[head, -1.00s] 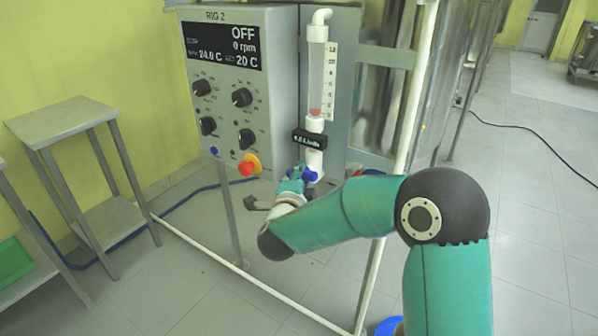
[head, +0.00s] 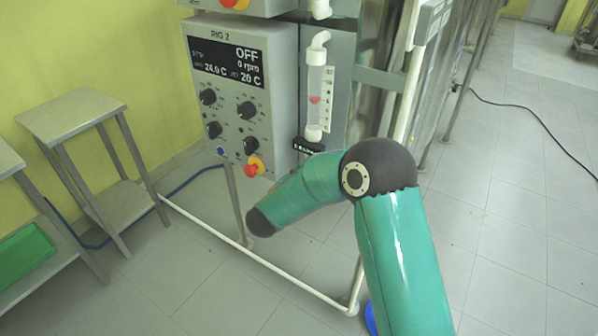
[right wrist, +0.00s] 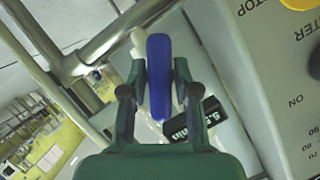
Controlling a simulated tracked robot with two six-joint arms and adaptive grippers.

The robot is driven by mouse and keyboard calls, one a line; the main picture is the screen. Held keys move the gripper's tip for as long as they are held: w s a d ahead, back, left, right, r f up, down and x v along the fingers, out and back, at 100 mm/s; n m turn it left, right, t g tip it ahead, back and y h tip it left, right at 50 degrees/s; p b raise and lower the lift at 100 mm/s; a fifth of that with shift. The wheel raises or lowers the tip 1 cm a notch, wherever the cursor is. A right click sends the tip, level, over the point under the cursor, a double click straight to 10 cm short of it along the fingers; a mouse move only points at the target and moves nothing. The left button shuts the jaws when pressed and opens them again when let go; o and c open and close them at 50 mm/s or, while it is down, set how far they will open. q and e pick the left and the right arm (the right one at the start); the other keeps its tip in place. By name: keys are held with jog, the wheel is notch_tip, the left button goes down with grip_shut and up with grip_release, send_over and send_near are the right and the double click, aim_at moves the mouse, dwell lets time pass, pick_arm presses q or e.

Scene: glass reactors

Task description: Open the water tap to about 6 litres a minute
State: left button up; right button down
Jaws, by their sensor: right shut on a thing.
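The water tap's blue handle (right wrist: 158,75) stands between the fingers of my right gripper (right wrist: 159,82) in the right wrist view, and the gripper is shut on it. In the head view my arm hides this gripper and the handle. The flow meter (head: 316,95) is a clear upright tube with a red float (head: 315,99) about midway up. The black flow display (right wrist: 193,122) is partly hidden by a finger; it seems to start with 5, and the rest is unclear. In the head view my arm partly covers the display (head: 307,145). My left gripper is out of view.
The RIG 2 control box (head: 238,95) reads OFF and 0 rpm, with a red stop button (head: 252,169) low on its front. White frame rails (head: 250,255) run below it. A small grey table (head: 72,107) stands at the left.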

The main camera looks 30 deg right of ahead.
jog(key=shift+s+d+f+g, duration=0.15)
jog(key=shift+d+f+g, duration=0.05)
jog(key=shift+g, duration=0.1)
jog(key=c, duration=1)
grip_release()
jog(key=shift+f, duration=0.1)
jog(key=shift+a, duration=0.1)
jog(key=shift+a+r, duration=0.3)
jog(key=shift+a, duration=0.1)
jog(key=v, duration=1.1)
jog(key=shift+s+f, duration=0.2)
